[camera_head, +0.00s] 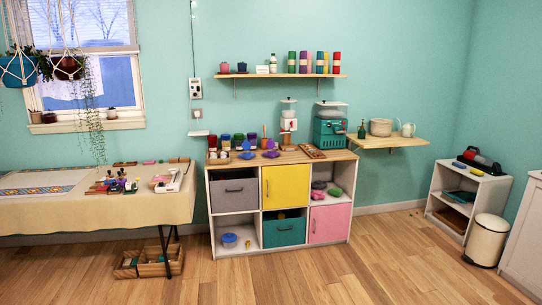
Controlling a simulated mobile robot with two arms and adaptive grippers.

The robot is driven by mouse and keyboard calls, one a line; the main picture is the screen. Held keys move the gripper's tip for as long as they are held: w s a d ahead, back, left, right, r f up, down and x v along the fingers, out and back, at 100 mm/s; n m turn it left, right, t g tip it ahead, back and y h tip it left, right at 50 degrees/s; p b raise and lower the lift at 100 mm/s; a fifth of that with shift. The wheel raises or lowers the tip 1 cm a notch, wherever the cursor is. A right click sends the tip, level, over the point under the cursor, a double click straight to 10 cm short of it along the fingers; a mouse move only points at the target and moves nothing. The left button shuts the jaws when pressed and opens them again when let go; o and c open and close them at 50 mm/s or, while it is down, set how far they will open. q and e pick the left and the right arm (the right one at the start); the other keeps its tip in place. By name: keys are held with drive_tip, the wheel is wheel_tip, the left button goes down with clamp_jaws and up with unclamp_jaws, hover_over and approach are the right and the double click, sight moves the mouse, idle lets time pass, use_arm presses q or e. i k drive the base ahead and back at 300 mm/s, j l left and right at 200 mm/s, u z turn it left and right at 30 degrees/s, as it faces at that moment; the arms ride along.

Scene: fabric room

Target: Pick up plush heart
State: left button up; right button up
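I cannot make out a plush heart for certain. Small rounded soft-looking items lie in the open upper right cubby of the cube cabinet: a pink one (317,195) and a green one (334,191). Small blue pieces (248,155) lie on the cabinet's wooden top. All are too small to tell their exact shape. Neither of my grippers is in view.
The cube cabinet (259,224) stands against the wall, with a cloth-covered table (95,212) to its left. A low white shelf (460,196) and a bin (487,240) stand at the right. The wooden floor (350,270) in front is clear.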

sight(272, 154)
drive_tip(key=i, duration=1.65)
